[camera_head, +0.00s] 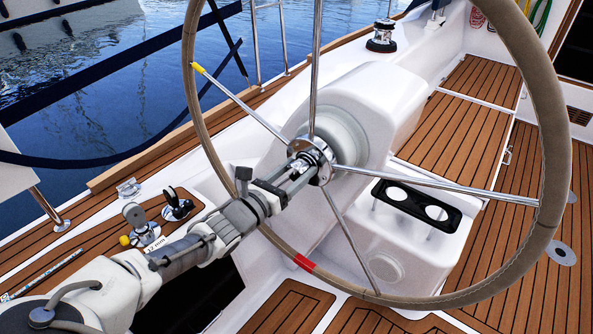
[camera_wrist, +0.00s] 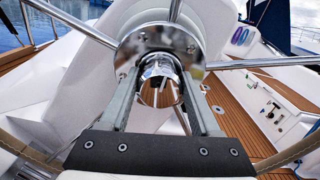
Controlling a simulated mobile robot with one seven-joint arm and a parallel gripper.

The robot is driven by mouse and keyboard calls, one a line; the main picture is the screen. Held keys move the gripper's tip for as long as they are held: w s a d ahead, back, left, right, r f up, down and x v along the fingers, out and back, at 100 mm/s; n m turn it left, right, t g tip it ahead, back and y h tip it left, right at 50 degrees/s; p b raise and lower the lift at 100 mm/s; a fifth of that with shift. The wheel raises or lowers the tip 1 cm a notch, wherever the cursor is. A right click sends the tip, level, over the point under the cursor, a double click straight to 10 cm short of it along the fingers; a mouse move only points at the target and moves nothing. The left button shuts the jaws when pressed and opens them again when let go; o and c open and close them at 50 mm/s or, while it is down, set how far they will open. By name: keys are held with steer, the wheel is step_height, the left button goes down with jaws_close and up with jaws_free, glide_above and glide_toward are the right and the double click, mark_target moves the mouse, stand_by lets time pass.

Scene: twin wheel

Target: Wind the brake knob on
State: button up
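The brake knob (camera_wrist: 158,88) is a small chrome cylinder at the centre of the steering wheel's hub in the wrist view. The chrome hub plate (camera_wrist: 128,50) is behind it. My gripper (camera_wrist: 160,72) has one finger on each side of the knob, with the tips close to the hub plate. I cannot tell whether the fingers press on the knob or stand just clear of it. In the head view, my gripper (camera_head: 298,168) reaches the hub from the lower left, and its fingers partly hide the knob.
The large steering wheel (camera_head: 553,160) surrounds my gripper, with chrome spokes (camera_head: 440,186) running out from the hub. A white pedestal (camera_head: 385,105) stands behind it. A black cup holder (camera_head: 416,204) is at the right. Winch handles or levers (camera_head: 135,215) stand on the teak at the left.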

steer(key=c, duration=0.8)
